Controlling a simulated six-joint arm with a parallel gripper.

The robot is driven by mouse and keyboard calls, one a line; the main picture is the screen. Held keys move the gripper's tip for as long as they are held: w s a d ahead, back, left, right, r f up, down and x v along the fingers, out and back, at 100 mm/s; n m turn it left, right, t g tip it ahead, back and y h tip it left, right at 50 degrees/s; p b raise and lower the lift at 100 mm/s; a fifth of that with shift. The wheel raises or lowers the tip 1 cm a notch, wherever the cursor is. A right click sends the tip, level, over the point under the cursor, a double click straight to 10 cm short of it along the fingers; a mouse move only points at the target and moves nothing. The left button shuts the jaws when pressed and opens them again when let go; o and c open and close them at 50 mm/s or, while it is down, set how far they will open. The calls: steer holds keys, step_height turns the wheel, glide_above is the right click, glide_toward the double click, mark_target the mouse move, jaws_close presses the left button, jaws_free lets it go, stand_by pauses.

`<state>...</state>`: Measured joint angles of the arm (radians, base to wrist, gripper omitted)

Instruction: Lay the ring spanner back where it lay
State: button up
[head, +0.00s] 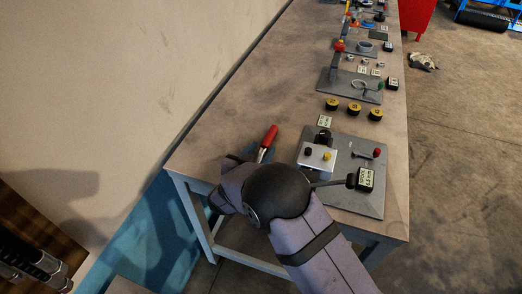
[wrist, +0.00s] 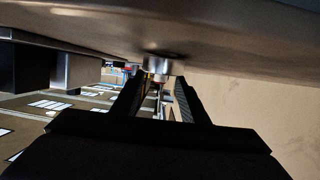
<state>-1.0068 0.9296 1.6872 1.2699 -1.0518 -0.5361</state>
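I cannot pick out the ring spanner for certain. In the head view, a red-handled tool (head: 268,137) with a metal shank lies on the table just beyond my arm. A dark bar (head: 328,183) reaches from behind my arm's black joint toward a black display box. My gripper is hidden behind my arm there. In the wrist view, the two dark fingers of my gripper (wrist: 160,82) stand apart. A short metal cylinder (wrist: 158,66) shows at their tips, under a large brownish surface. I cannot tell whether the fingers touch it.
A grey plate (head: 372,203) bears a fixture with black and yellow knobs (head: 317,154) and a red-knobbed lever. Several yellow-topped discs (head: 354,109) and another grey plate (head: 337,91) stand farther along the table (head: 240,104). The table's left side by the wall is mostly clear.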

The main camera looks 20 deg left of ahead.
steer(key=shift+r, duration=0.1)
steer(key=shift+s+r, duration=0.1)
steer(key=b+v, duration=0.2)
steer(key=v, duration=0.9)
steer(key=shift+s+r, duration=0.15)
steer(key=shift+s, duration=0.25)
